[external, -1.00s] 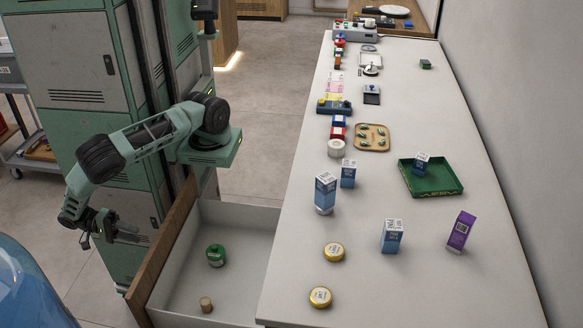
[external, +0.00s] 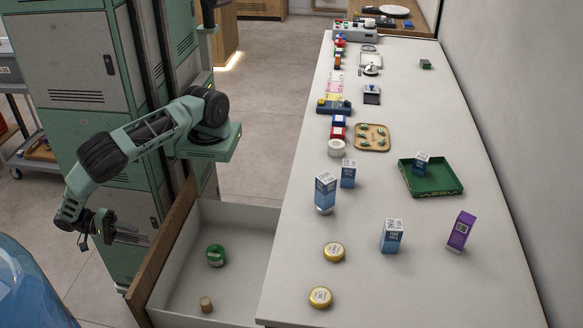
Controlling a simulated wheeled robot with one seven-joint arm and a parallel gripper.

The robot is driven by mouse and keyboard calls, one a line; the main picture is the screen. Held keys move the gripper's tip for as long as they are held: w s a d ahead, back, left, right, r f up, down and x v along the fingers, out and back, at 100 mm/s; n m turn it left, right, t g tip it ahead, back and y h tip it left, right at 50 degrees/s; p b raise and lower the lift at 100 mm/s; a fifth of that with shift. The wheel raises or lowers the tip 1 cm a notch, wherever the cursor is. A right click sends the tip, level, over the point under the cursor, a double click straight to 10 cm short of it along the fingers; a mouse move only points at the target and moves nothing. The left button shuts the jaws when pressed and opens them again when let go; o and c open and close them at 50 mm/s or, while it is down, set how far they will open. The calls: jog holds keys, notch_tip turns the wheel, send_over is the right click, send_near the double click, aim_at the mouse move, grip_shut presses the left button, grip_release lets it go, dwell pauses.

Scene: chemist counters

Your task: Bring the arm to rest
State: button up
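My arm is folded out to the left of the open drawer, well away from the counter. My gripper (external: 124,230) hangs at the arm's lower end, beside the drawer's wooden front and above the floor. It holds nothing that I can see. Its fingers are small and dark here, so I cannot tell whether they are open or shut.
The open drawer (external: 236,268) holds a green round tin (external: 216,255) and a cork (external: 206,304). A blue rounded object (external: 28,290) stands lower left.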

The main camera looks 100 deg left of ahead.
jog(key=w+d+r+n+g+y+p, duration=0.2)
jog(key=w+d+r+n+y+p, duration=0.2)
jog(key=w+r+n, duration=0.3)
jog(key=w+d+r+n+g+y+p, duration=0.3)
jog(key=w+d+r+n+p, duration=0.15)
jog(key=w+r, duration=0.4)
jog(key=w+a+r+n+g+y+b, duration=0.1)
jog(key=w+a+n+g, duration=0.2)
jog(key=w+a+n, duration=0.5)
jog(key=w+a+r+n+g+y+b, duration=0.1)
jog(key=w+a+r+n+g, duration=0.15)
jog(key=w, duration=0.85)
jog(key=w+a+r+n+g+y+b, duration=0.1)
jog(key=w+a+n+g, duration=0.3)
jog(key=w+a+n, duration=0.45)
jog(key=w+a+r+n+g+h+b, duration=0.1)
jog(key=w+a+r+n+g+h, duration=0.15)
jog(key=a+n, duration=0.7)
jog(key=w+a+r+n+g+h, duration=0.1)
jog(key=w+a+n+g+h, duration=0.2)
jog(key=a, duration=1.2)
jog(key=s+a+n+t+h+b, duration=0.1)
jog(key=s+a+n+t+h, duration=0.3)
jog(key=s+a+n, duration=1)
jog(key=a+n, duration=0.2)
jog(key=n, duration=0.1)
jog(key=shift+s+r+t+h+b, duration=0.15)
jog(key=shift+r+t+h+b, duration=0.15)
jog(key=shift+h+b, duration=0.1)
